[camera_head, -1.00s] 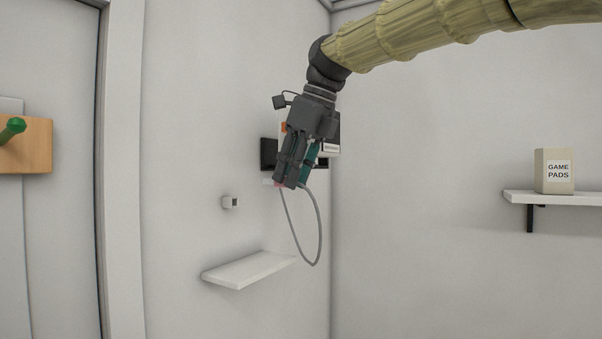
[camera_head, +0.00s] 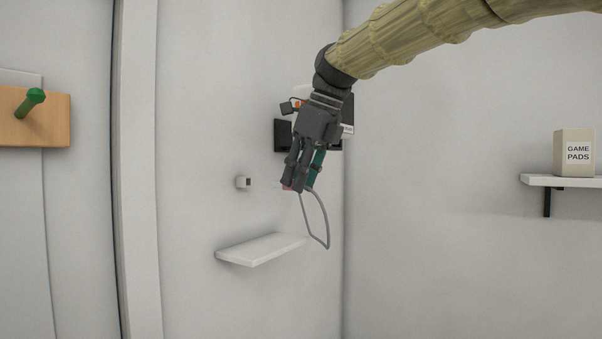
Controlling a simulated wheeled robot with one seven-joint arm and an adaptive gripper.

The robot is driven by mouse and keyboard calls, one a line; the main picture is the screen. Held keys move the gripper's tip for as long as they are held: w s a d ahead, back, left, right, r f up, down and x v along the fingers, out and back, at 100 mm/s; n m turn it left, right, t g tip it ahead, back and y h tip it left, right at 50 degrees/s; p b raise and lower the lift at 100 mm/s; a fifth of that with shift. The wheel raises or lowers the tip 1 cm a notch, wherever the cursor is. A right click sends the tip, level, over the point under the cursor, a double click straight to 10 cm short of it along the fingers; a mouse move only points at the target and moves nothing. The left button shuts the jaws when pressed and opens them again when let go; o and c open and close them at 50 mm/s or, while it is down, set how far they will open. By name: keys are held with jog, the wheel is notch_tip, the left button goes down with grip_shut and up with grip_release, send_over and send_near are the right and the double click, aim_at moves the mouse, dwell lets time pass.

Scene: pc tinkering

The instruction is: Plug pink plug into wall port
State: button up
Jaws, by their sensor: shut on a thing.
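My gripper (camera_head: 296,184) hangs in front of the wall, fingers pointing down and a little left. It is shut on the pink plug (camera_head: 287,187), of which only a small pink bit shows at the fingertips. A grey cable (camera_head: 326,230) loops down from the fingers and back up to a teal part behind them. The wall port (camera_head: 243,183) is a small white box with a dark opening, on the left wall. The gripper is to the right of the port and apart from it in the picture. The rest of the plug is hidden by the fingers.
A white shelf (camera_head: 262,249) juts from the wall below the port and gripper. A dark and white device (camera_head: 283,135) on the wall is partly hidden behind my gripper. A box marked GAME PADS (camera_head: 574,153) stands on a right shelf (camera_head: 560,181). A wooden board (camera_head: 50,125) with a green peg is at the left.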

jog(key=shift+d, duration=0.1)
jog(key=shift+w+a+r+p, duration=0.2)
jog(key=shift+w+a+p, duration=0.35)
jog(key=shift+a+p, duration=0.3)
jog(key=shift+w+a+f, duration=0.2)
jog(key=shift+w+a, duration=0.25)
jog(key=shift+a, duration=0.15)
jog(key=shift+w+a, duration=0.65)
jog(key=shift+a, duration=0.2)
jog(key=shift+w+a, duration=0.6)
jog(key=shift+a, duration=0.2)
jog(key=shift+w+a, duration=0.6)
jog(key=shift+a, duration=0.15)
dwell(1.0)
jog(key=o, duration=1)
jog(key=shift+w+a, duration=0.1)
jog(key=shift+a, duration=0.1)
jog(key=shift+d, duration=0.1)
